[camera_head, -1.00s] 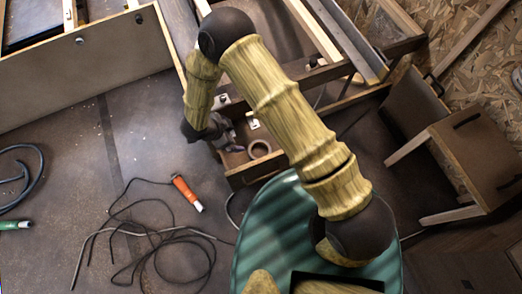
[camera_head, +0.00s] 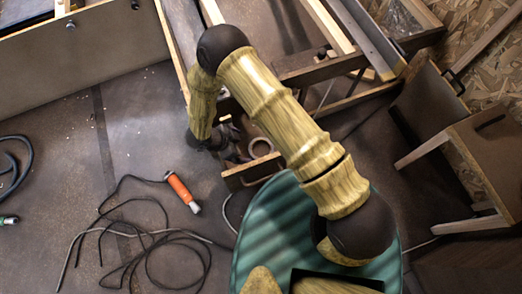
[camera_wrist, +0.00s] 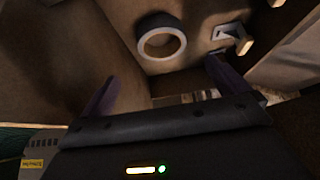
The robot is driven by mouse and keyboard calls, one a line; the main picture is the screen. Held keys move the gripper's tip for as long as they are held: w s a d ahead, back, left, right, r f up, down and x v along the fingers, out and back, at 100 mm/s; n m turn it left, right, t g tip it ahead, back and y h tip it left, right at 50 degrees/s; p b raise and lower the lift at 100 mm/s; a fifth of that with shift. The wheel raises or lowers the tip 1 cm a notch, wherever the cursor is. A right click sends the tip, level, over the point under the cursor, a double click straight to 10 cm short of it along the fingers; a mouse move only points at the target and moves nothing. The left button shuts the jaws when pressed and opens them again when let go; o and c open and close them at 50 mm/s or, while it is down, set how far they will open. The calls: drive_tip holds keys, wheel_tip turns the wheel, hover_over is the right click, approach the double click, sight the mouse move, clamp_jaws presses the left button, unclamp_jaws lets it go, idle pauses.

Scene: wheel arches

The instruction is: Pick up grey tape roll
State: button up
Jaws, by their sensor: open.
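The grey tape roll (camera_head: 251,149) is a ring lying in an open wooden drawer, near its front, in the head view. In the wrist view the roll (camera_wrist: 143,46) lies flat on the drawer floor, above the gap between my fingers. My gripper (camera_wrist: 162,88) is open and empty, with its two dark fingers set wide apart. The right finger shows near a small white-and-tan item. In the head view my gripper (camera_head: 229,143) is close to the roll's left side, partly hidden by my wrist. I cannot tell its height above the drawer floor.
The drawer's front wall (camera_head: 246,176) and sides stand around the roll. The small white-and-tan item (camera_wrist: 232,38) lies right of it in the wrist view. A orange-handled tool (camera_head: 182,190) and black cables (camera_head: 150,238) lie on the floor. A wooden chair (camera_head: 470,160) stands right.

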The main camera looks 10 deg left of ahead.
sight(251, 148)
drive_tip(key=b+x, duration=0.3)
drive_tip(key=x, duration=0.5)
drive_tip(key=shift+a, duration=0.1)
drive_tip(key=shift+w+d+f+b, duration=0.2)
drive_tip(key=shift+d+f+b, duration=0.1)
drive_tip(key=shift+f+b, duration=0.05)
drive_tip(key=shift+f, duration=0.1)
